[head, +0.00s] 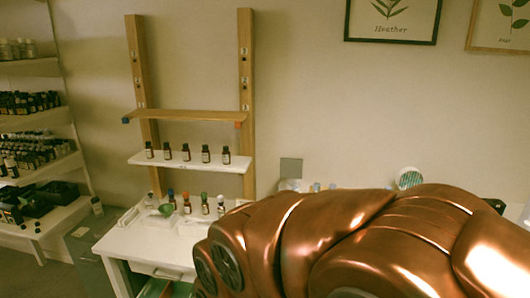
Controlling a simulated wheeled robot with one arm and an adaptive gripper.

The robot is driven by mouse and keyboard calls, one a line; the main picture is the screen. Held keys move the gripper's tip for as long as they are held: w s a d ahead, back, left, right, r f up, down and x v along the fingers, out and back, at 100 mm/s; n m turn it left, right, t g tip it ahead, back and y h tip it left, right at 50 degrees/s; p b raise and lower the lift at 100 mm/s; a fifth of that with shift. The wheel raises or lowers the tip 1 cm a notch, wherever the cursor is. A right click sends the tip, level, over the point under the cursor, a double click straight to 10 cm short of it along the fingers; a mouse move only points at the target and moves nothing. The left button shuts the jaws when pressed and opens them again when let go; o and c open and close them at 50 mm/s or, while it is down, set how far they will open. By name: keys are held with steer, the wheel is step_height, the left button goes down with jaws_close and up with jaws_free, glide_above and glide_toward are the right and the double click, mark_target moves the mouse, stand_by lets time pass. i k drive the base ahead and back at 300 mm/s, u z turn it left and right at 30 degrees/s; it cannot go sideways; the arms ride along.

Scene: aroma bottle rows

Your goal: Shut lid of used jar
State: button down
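My copper-coloured arm (350,245) fills the lower right of the head view. My gripper is not in view; I cannot tell what it is at. No jar can be made out for certain. A grey square panel (291,167) stands upright beyond my arm, above some small pale items. A round, pale, turquoise-striped disc (409,178) stands tilted up further right, its lower part hidden behind my arm. I cannot tell whether either is a jar lid. My arm hides most of the surface below them.
A white table (145,245) holds small bottles with coloured caps (187,205) and a green bowl (166,209). Above it, a white shelf (190,163) bears a row of brown bottles (206,154); the wooden shelf (185,116) is bare. Stocked shelves (30,67) line the left wall.

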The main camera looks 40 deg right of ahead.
mark_target(289, 168)
steer(key=z, duration=0.3)
steer(key=i, duration=0.65)
steer(key=z, duration=1)
steer(key=i, duration=0.3)
steer(key=z, duration=0.35)
